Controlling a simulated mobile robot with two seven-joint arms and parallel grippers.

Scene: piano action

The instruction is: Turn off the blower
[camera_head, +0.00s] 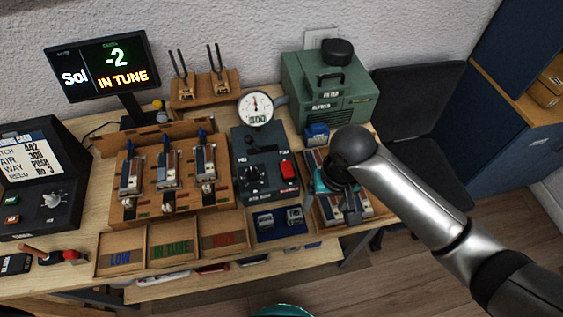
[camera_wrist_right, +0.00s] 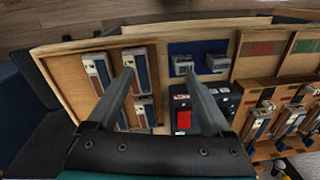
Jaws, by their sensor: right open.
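The green blower box (camera_head: 325,92) with a black round top and a handle stands at the back right of the bench. A dark control box (camera_head: 250,145) with a knob and a red switch (camera_head: 288,170) stands in front of the round gauge (camera_head: 256,107). My right gripper (camera_head: 350,208) is over the wooden tray right of the control box. In the right wrist view my right gripper (camera_wrist_right: 159,75) is open and empty, fingers apart. The red switch (camera_wrist_right: 183,119) shows beside its right finger. My left gripper is not in view.
A wooden rack (camera_head: 165,195) with several reeds is left of the control box. Labelled sorting trays (camera_head: 170,245) lie along the front. A tuner display (camera_head: 103,68) reads "IN TUNE". A blue tray (camera_head: 278,232) with small parts sits before the control box.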

